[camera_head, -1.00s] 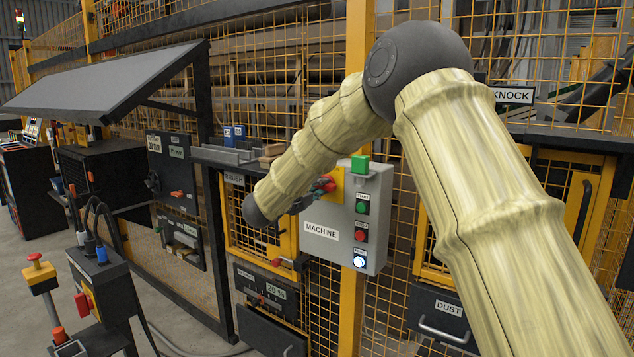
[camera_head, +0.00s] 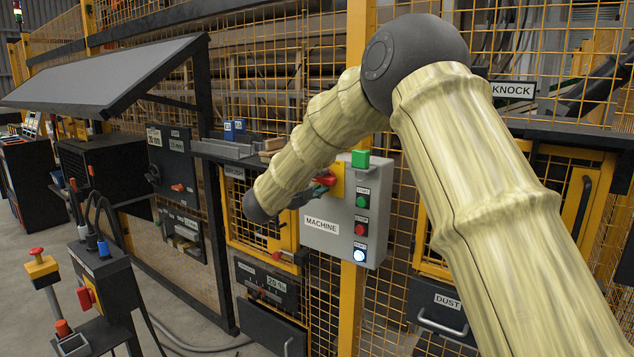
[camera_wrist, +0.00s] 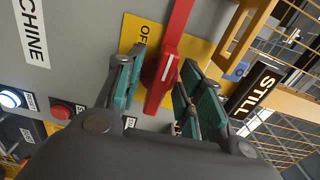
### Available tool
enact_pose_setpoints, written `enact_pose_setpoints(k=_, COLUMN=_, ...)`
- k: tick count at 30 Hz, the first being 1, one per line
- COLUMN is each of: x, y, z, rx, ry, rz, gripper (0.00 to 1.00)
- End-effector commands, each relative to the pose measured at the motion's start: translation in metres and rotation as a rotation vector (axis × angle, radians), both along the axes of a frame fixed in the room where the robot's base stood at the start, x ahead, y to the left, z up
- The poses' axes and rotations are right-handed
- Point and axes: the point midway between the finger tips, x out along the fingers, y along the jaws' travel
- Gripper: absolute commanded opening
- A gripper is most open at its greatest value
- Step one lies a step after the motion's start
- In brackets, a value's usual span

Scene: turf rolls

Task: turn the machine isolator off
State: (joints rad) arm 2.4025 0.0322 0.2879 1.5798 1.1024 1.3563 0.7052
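The machine isolator is a red rotary handle on a yellow plate (camera_head: 338,180), on the grey MACHINE box (camera_head: 325,240). In the head view the red handle (camera_head: 323,180) shows only partly behind my arm. In the wrist view the red handle (camera_wrist: 163,75) runs from the top edge down between my fingers, with a white line on its hub. The word OFF (camera_wrist: 144,34) is on the plate to its left. My gripper (camera_wrist: 163,85) is open, one green-padded finger on each side of the hub. Whether the pads touch it I cannot tell.
Green START (camera_head: 362,201), red STOP (camera_head: 360,229) and a lit white button (camera_head: 359,255) sit on the box's right side. A shelf (camera_head: 225,149) is left of my arm.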

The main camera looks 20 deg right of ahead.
Motion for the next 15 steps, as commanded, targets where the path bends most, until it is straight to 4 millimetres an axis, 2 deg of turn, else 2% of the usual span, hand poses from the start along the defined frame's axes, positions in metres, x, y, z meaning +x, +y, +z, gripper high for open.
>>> enact_pose_setpoints(k=8, x=-0.002, y=0.002, z=0.001, rx=0.0, ry=-0.001, rz=0.0, gripper=0.38)
enact_pose_setpoints(k=15, x=-0.021, y=0.028, z=0.001, rx=-0.001, ry=-0.001, rz=0.002, gripper=0.38)
